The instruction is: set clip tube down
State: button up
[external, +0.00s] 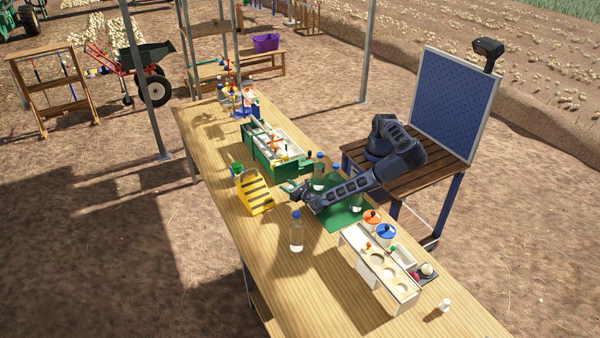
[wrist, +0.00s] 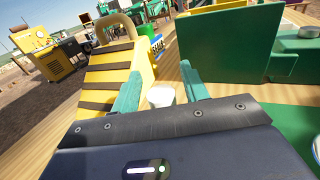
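A small white round-topped piece (wrist: 161,97), which may be the clip tube, shows between the fingers in the wrist view. Its lower part is hidden by the gripper body. My gripper (wrist: 160,80) has its two teal fingers wide apart, with a narrow gap visible on each side of the white piece. In the external view my gripper (external: 293,188) is low over the wooden table (external: 330,285), just right of a yellow-and-black striped block (external: 254,193). I cannot make out the white piece there.
A green divided box (external: 268,158) stands behind my gripper. A clear bottle with a blue cap (external: 296,233) stands in front. A white rack (external: 372,262) with round holes stands at front right. The table's left front is bare.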

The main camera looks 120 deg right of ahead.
jog(key=shift+s+f, duration=0.2)
jog(key=shift+f, duration=0.2)
jog(key=shift+w+r, duration=0.1)
jog(key=shift+r, duration=0.45)
jog(key=v, duration=0.5)
jog(key=shift+w+r, duration=0.1)
notch_tip(320, 180, up, 7)
jog(key=shift+r, duration=0.1)
jog(key=s+d+r+m+g+y, duration=0.7)
jog(key=s+d+m+y, duration=0.1)
jog(key=s+d+m, duration=0.35)
jog(key=s+a+r+m+t+y, duration=0.1)
jog(key=s+r+m+y, duration=0.2)
jog(key=s+r, duration=0.3)
jog(key=s+r+m+t+y, duration=0.2)
jog(key=s+r+m, duration=0.2)
jog(key=s, duration=0.9)
jog(key=s+a+r+m+t+y, duration=0.1)
jog(key=s+r+m+y, duration=0.2)
jog(key=s+r, duration=0.5)
jog(key=shift+s+a+m+t+y, duration=0.3)
jog(key=shift+s+a+m+t, duration=0.15)
jog(key=shift+s, duration=0.5)
